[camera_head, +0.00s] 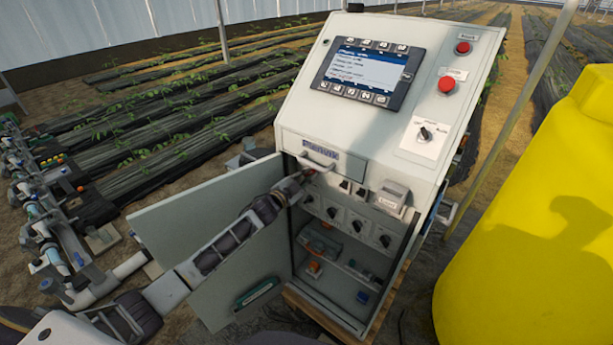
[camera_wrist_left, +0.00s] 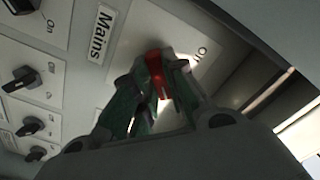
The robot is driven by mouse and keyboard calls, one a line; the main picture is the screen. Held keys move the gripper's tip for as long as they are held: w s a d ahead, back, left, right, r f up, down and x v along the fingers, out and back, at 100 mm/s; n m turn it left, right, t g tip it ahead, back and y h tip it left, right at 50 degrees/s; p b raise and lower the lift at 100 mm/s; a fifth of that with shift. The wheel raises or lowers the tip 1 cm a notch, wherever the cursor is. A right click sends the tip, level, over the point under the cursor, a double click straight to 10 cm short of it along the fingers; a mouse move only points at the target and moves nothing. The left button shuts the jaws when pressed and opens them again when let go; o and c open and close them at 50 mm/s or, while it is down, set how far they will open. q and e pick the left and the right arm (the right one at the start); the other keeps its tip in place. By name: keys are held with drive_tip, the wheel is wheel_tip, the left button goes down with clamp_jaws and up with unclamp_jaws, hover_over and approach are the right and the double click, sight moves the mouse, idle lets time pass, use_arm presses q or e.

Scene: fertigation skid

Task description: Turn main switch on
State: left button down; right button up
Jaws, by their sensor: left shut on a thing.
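In the left wrist view, the main switch is a red handle (camera_wrist_left: 155,75) on a pale panel, beside a label reading "Mains" (camera_wrist_left: 101,33). My left gripper (camera_wrist_left: 158,80) is shut on this red handle, with its green-padded fingers on either side of it. Part of an "On" marking shows just past the fingertips. In the head view, my left gripper (camera_head: 303,176) reaches into the upper left of the open cabinet (camera_head: 290,222), where the fingers hide the switch. The exact angle of the handle is hard to tell. My right gripper is not in view.
The cabinet door (camera_head: 190,225) stands open on the left, close to my left arm. Several black rotary switches (camera_wrist_left: 24,78) line the panel beside the mains switch. A sloped console with a screen (camera_head: 362,72) is above. A yellow tank (camera_head: 540,210) stands at the right.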

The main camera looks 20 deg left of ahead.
use_arm(q)
drive_tip(key=c, duration=1.5)
unclamp_jaws()
drive_tip(key=shift+o, duration=0.2)
drive_tip(key=v, duration=1.2)
